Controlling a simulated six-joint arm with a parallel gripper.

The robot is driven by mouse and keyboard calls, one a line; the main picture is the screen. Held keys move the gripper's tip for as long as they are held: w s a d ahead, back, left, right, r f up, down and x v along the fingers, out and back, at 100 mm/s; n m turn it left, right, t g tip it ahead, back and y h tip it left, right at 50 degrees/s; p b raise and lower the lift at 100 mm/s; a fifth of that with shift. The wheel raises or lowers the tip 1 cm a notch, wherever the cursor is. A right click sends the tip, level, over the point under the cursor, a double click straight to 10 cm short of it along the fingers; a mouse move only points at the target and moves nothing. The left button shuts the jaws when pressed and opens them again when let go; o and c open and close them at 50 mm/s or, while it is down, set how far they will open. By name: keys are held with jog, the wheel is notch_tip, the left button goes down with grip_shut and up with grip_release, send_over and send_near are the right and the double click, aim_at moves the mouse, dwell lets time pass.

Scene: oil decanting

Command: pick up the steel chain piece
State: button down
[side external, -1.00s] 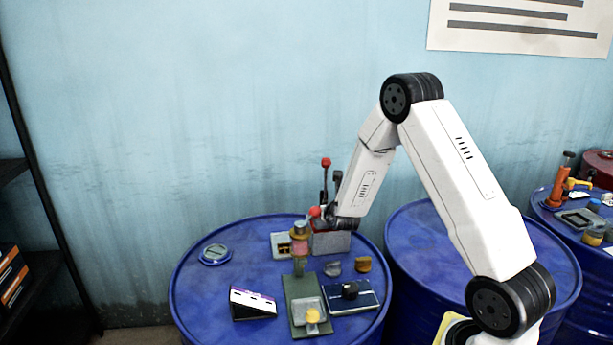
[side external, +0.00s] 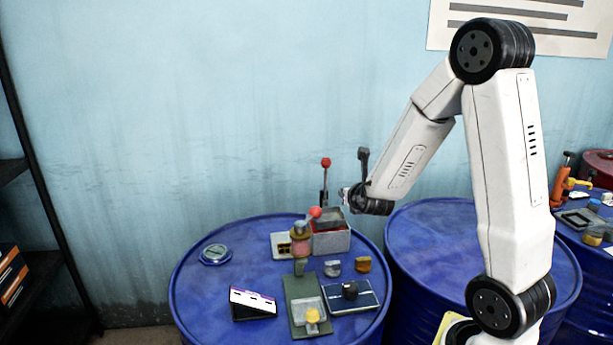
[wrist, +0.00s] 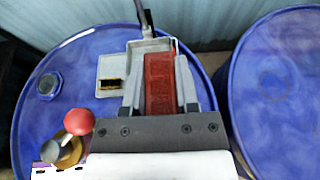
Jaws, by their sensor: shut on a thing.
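My gripper (side external: 347,196) is raised above the grey box (side external: 331,242) with a red inside, near the back of the blue barrel top. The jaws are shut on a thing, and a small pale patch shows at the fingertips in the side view. It is too small to make out as the steel chain piece. No chain links can be told apart in either view.
A lever with red knobs (side external: 325,163) stands by the box. A press-like stand (side external: 300,250), a grey lump (side external: 333,267), a brown lump (side external: 363,263), a white-purple case (side external: 252,303) and a dark plate (side external: 352,297) crowd the barrel.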

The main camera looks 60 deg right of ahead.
jog(key=shift+s+a+r, duration=0.3)
jog(key=shift+s+r, duration=0.05)
jog(key=shift+s, duration=0.3)
jog(key=shift+s+a+r, duration=0.3)
jog(key=shift+s+a, duration=0.05)
jog(key=shift+s, duration=0.25)
jog(key=shift+s+a+r, duration=0.3)
jog(key=shift+s+r, duration=0.05)
jog(key=shift+s, duration=0.3)
